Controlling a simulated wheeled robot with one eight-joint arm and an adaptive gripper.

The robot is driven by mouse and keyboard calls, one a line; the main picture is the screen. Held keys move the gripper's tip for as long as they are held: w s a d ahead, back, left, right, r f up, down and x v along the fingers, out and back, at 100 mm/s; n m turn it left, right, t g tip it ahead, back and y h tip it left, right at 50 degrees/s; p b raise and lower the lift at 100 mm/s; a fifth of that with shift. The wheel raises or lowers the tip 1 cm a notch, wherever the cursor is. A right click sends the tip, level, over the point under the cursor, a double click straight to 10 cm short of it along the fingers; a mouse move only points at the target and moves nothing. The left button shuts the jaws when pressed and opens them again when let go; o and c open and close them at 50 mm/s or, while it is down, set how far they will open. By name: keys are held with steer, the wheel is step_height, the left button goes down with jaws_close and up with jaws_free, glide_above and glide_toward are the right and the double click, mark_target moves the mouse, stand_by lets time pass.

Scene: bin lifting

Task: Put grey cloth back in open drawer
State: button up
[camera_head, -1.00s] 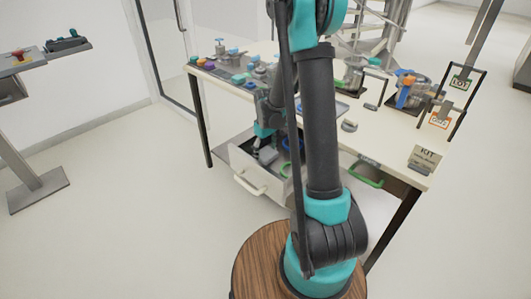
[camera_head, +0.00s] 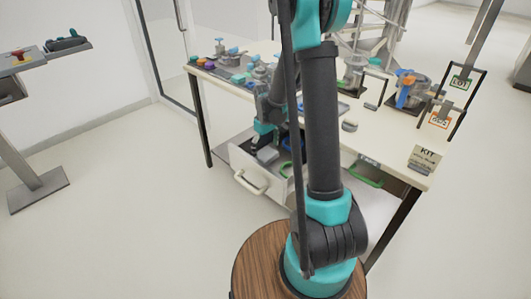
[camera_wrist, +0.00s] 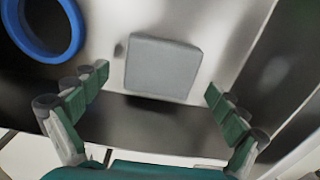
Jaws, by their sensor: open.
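The grey cloth (camera_wrist: 163,67) shows in the wrist view as a folded, rounded square on a pale surface. It lies between and beyond my fingertips, and neither finger touches it. In the head view the grey cloth (camera_head: 267,155) appears inside the open drawer (camera_head: 248,183), near its front. My gripper (camera_wrist: 155,88) is open and empty, fingers spread on either side of the cloth. In the head view my gripper (camera_head: 263,141) is small and hangs over the drawer. My arm hides part of the drawer's right side.
A blue ring (camera_wrist: 45,28) lies left of the cloth in the wrist view. A green handle (camera_head: 364,176) is under the worktop to the right. Floor in front of the drawer is clear.

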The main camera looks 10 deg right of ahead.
mark_target(266, 153)
step_height(266, 153, up, 11)
steer(key=shift+f, duration=0.2)
steer(key=shift+c, duration=0.2)
stand_by(1.1)
